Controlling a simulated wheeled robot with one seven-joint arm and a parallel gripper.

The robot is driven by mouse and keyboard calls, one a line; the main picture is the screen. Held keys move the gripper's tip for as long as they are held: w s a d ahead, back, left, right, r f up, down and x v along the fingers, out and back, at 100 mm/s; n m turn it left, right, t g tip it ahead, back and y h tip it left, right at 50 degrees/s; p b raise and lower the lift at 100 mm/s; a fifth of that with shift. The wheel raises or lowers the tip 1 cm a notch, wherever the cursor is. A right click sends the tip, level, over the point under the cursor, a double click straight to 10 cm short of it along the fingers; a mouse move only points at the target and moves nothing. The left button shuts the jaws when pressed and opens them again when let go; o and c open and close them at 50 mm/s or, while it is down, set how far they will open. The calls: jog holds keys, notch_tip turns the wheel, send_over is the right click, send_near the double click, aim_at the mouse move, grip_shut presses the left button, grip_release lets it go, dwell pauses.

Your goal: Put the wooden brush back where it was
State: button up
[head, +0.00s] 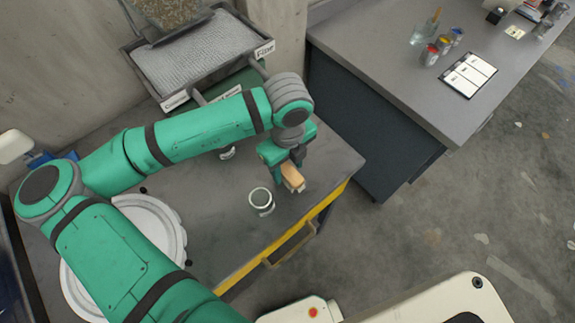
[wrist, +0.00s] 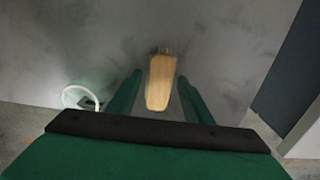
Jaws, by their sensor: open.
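The wooden brush (head: 292,174) is a light tan block with a paler end, near the right front part of the grey workbench (head: 225,235). My gripper (head: 286,160) is right at the brush and partly overlaps it. In the wrist view the brush (wrist: 161,82) shows between the two green fingers of my open gripper (wrist: 160,78), with a gap on each side. I cannot tell whether the brush rests on the bench top. My gripper hides part of it in the head view.
A cup with a pale rim (head: 261,200) stands just left of the brush. A large white ring (head: 160,222) lies farther left, beneath my arm. Labelled trays (head: 195,50) stand at the back. A second table (head: 400,55) at right holds small cans and a glass.

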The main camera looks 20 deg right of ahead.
aim_at(287, 170)
jog(key=shift+r, duration=0.15)
notch_tip(287, 170, up, 12)
dwell(0.4)
dwell(0.5)
